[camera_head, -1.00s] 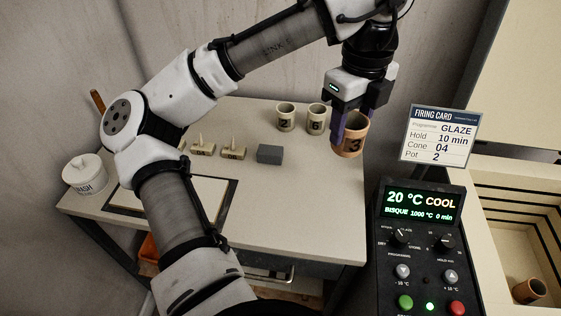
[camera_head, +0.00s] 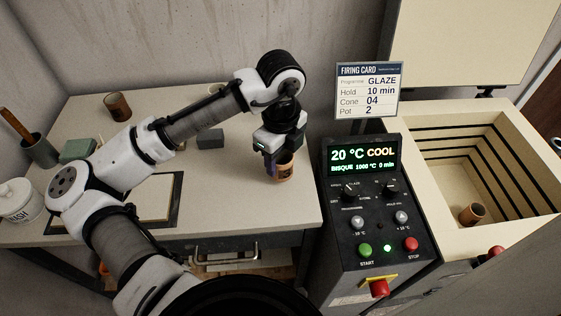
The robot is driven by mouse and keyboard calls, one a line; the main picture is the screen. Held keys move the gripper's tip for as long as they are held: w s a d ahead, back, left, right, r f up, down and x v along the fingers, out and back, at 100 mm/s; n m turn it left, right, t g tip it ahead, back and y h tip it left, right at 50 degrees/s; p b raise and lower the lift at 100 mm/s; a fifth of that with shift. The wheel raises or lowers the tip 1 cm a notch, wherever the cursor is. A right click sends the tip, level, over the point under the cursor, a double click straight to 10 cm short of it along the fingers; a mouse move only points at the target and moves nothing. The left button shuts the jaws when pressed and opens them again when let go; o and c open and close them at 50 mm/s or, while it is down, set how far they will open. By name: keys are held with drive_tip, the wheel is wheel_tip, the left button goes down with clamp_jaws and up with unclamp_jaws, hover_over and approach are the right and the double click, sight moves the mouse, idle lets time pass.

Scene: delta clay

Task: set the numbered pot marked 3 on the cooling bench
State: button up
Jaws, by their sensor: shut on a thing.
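The terracotta pot marked 3 (camera_head: 286,172) is in my gripper (camera_head: 275,162), near the right edge of the pale worktop (camera_head: 240,215). My gripper is shut on it from above, with the dark fingers at its wall. The pot looks upright. I cannot tell whether its base touches the worktop. The number is small in this view but read as 3 a moment ago. No label in view names the cooling bench.
A brown pot (camera_head: 117,106) stands at the back left, and another lies tilted in the open kiln (camera_head: 472,214). A grey block (camera_head: 210,138) sits behind my arm. The control panel (camera_head: 362,205) and firing card (camera_head: 369,89) stand right of the worktop. The worktop's front right is clear.

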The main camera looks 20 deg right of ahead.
drive_tip(key=shift+f, duration=1.25)
drive_tip(key=shift+f, duration=0.1)
drive_tip(key=o, duration=1)
drive_tip(key=shift+r, duration=0.2)
wheel_tip(320, 180, up, 12)
drive_tip(key=shift+f, duration=0.1)
